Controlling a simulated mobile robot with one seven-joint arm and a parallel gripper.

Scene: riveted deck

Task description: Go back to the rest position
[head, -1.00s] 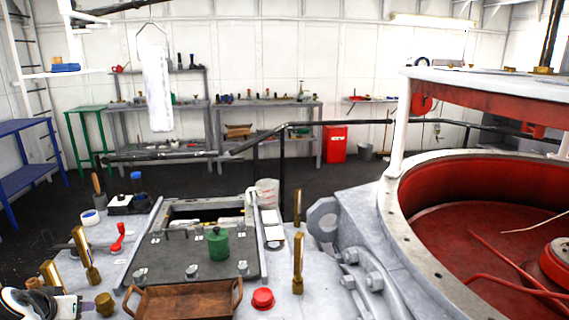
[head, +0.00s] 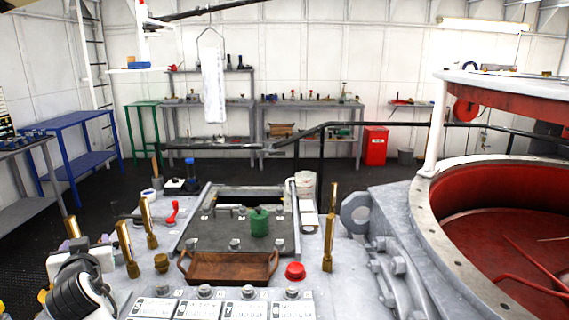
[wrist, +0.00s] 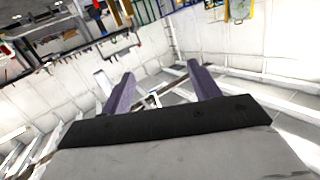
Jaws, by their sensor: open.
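My gripper (wrist: 161,84) shows in the wrist view with its two purple-grey fingers wide apart. Nothing is between the fingers; behind them are white wall panels and pale beams, seen at a tilt. In the head view, part of my arm, white and black, is at the lower left, over the left edge of the riveted deck. The fingertips cannot be made out clearly there.
The deck holds a wooden tray (head: 230,283), a green pot (head: 259,222), a red knob (head: 295,271) and several brass posts. A red tank (head: 480,225) fills the right. Blue table (head: 75,118) and grey shelves (head: 310,107) stand beyond dark open floor.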

